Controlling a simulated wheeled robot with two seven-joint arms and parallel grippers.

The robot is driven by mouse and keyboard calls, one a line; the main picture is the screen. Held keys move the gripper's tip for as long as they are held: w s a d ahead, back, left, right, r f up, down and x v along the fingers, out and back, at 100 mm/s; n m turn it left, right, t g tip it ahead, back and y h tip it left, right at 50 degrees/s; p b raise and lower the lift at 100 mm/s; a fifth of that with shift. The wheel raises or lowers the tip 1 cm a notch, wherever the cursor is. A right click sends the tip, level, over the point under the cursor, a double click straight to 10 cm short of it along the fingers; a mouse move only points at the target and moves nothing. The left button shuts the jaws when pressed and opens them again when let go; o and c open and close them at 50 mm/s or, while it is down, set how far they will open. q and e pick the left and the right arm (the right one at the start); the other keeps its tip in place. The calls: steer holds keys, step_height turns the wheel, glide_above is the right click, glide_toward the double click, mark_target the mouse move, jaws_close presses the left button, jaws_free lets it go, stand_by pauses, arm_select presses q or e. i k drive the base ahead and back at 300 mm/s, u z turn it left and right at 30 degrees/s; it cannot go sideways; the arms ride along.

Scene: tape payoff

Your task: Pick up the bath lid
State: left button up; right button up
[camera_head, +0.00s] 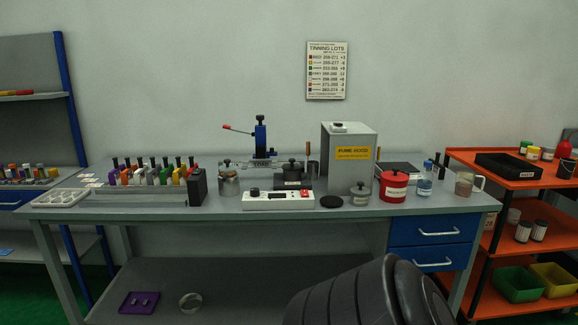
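A dark round pot (291,181) stands near the middle of the bench, behind a white control box. A dark lid with a knob (292,166) sits on top of it; this looks like the bath lid. A flat black disc (331,201) lies on the bench to the right of the control box. Neither of my grippers shows. A dark ribbed part at the bottom centre right looks like part of my own arm, and its gripper end is not visible.
The white control box (278,200) stands in front of the pot. The front bench edge is mostly clear.

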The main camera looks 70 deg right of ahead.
mark_target(229, 167)
steer(key=z, duration=2)
